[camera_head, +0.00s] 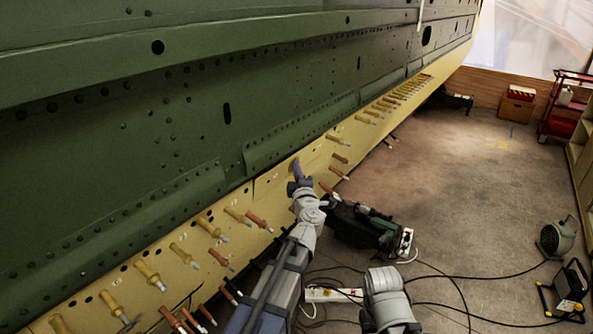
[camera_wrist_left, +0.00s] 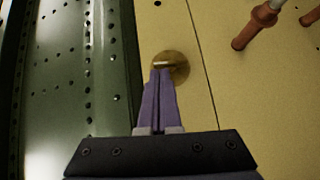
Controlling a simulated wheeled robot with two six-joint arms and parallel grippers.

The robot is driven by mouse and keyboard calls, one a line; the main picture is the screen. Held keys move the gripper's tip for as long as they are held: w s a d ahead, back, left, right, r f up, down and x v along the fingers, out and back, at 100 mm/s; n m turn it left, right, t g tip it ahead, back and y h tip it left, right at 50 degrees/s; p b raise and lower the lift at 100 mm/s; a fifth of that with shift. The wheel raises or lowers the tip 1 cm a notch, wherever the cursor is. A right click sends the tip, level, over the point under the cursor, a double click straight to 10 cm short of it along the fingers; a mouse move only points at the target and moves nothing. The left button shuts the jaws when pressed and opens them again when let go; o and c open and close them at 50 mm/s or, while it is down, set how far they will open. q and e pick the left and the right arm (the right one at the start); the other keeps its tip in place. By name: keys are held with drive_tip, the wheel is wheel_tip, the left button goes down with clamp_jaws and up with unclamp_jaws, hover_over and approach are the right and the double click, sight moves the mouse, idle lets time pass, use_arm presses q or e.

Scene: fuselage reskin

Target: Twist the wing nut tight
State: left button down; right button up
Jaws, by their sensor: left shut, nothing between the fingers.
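A round brass-coloured piece with a small bar across it, which looks like the wing nut (camera_wrist_left: 178,66), sits on the yellow skin panel (camera_wrist_left: 218,30) in the left wrist view. My left gripper (camera_wrist_left: 160,72) has its purple fingers together, with the tips at the left part of this piece, partly covering it. I cannot tell whether they touch it. In the head view my left gripper (camera_head: 296,165) reaches the yellow strip (camera_head: 270,183) below the green fuselage skin; the wing nut cannot be made out there. My right gripper is not in view.
Several copper-coloured and brass-coloured pins (camera_head: 259,221) stick out along the yellow strip; one copper-coloured pin (camera_wrist_left: 254,27) stands right of the nut. A dark green bag (camera_head: 365,225), a power strip (camera_head: 333,295) and cables lie on the floor.

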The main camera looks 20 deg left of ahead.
use_arm(q)
drive_tip(key=shift+w+d+r+p, duration=0.1)
drive_tip(key=shift+w+r+p, duration=0.05)
drive_tip(key=shift+r+p, duration=0.2)
idle(0.5)
